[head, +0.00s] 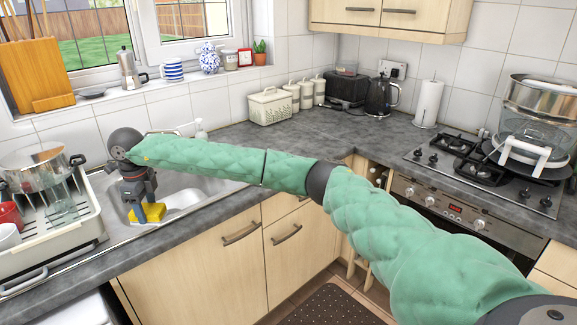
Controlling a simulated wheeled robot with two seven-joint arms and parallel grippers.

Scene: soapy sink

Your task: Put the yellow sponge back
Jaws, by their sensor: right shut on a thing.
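The yellow sponge (153,212) is low in the sink area at the left, at the tips of my right gripper (143,211). My right gripper points down and is shut on the sponge. The sponge's near side shows; the gripper covers part of it. The metal sink (113,208) lies around and under the gripper; I cannot tell whether the sponge touches its bottom. My right arm crosses the picture from the lower right and hides part of the sink and the worktop behind it. My left gripper is not in view.
A dish rack (88,228) with a pot (35,166) and glasses stands left of the sink. Grey worktop (350,130) is clear between the sink and the hob (470,160).

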